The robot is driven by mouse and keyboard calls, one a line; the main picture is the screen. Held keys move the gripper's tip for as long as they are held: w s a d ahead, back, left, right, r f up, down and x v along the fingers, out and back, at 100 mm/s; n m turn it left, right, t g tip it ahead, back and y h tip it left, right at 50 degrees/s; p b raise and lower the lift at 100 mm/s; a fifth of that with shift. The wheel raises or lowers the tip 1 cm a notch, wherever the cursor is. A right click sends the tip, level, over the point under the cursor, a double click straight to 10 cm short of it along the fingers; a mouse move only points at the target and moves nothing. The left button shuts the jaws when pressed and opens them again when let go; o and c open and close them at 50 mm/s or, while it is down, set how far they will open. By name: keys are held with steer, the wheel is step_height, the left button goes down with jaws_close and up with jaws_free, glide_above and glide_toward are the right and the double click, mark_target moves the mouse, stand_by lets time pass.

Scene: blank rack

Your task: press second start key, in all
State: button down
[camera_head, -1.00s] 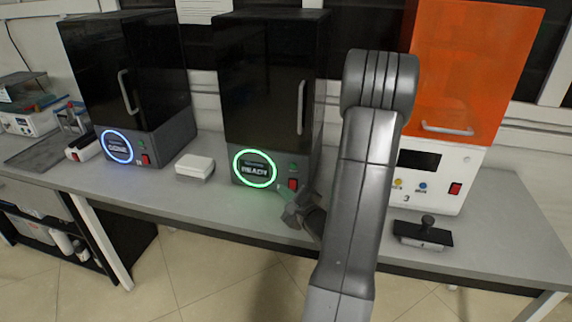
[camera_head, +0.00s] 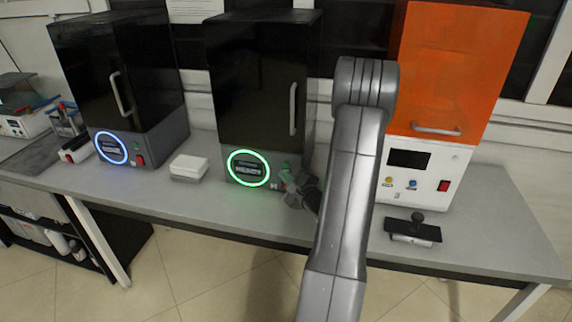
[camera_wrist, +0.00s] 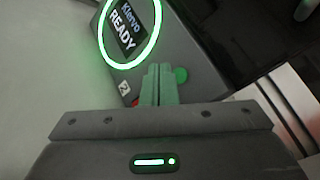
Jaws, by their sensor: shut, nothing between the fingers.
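The second machine (camera_head: 258,80) is a black cabinet with a grey lower panel. Its round display (camera_head: 248,169) has a green ring and reads READY in the wrist view (camera_wrist: 126,27). A "2" label (camera_wrist: 124,87) sits below that display. The round green start key (camera_wrist: 181,75) is on the same panel, to the right of the display. My gripper (camera_head: 289,177) is shut and empty at this panel. In the wrist view its fingertips (camera_wrist: 160,70) lie just left of the key, overlapping its edge. I cannot tell whether they touch it. The red switch there is hidden in the head view.
The first machine (camera_head: 115,75) at left has a blue ring. An orange-doored third machine (camera_head: 455,70) stands at right with small knobs and a red switch. A white box (camera_head: 189,166) and a black handled tool (camera_head: 412,232) rest on the grey bench.

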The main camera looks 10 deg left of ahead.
steer(key=shift+w, duration=0.6)
stand_by(1.6)
steer(key=shift+w+b, duration=0.4)
steer(key=shift+b, duration=0.1)
steer(key=shift+w, duration=0.4)
stand_by(0.6)
steer(key=shift+s+b, duration=0.1)
steer(key=shift+b, duration=0.25)
steer(key=shift+s+b, duration=0.55)
steer(key=shift+s, duration=0.15)
